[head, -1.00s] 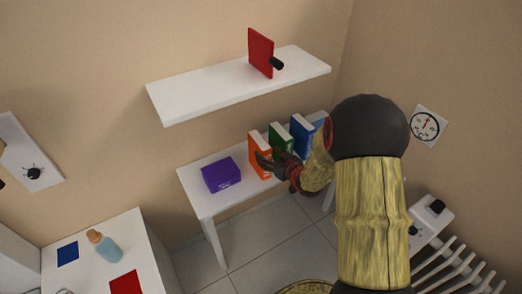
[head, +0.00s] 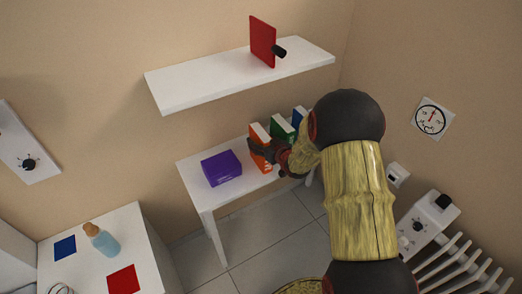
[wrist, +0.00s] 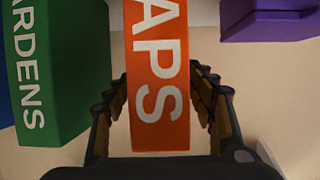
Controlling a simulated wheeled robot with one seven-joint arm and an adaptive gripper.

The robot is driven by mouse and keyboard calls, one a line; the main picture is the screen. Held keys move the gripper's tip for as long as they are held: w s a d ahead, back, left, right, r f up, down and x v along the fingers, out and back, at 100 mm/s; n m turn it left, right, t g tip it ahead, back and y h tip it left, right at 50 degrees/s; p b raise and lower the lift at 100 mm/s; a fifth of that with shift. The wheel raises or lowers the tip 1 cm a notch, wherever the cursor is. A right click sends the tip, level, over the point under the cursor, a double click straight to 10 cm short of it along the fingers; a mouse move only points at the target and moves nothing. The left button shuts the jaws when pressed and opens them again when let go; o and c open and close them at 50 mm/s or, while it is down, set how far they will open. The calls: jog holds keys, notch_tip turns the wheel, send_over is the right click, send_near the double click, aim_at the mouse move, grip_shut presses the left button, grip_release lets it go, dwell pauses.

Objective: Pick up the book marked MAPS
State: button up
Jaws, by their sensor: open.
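The orange book marked MAPS (wrist: 157,75) stands upright; its spine lettering shows in part as "APS" in the wrist view. In the head view the orange book (head: 259,133) stands on the lower white shelf, partly hidden by my gripper. My gripper (wrist: 165,100) is open, with one finger on each side of the orange spine in the wrist view. I cannot tell whether the fingers touch the book. In the head view my gripper (head: 262,152) is in front of the orange book.
A green book marked GARDENS (wrist: 45,75) stands close beside the orange one, with a blue book (head: 300,116) beyond it. A purple box (head: 221,168) lies on the lower shelf (head: 203,196) at left. An upper shelf (head: 210,85) holds a red panel (head: 262,40).

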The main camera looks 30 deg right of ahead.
jog(key=shift+c, duration=0.8)
jog(key=shift+r, duration=0.1)
grip_shut()
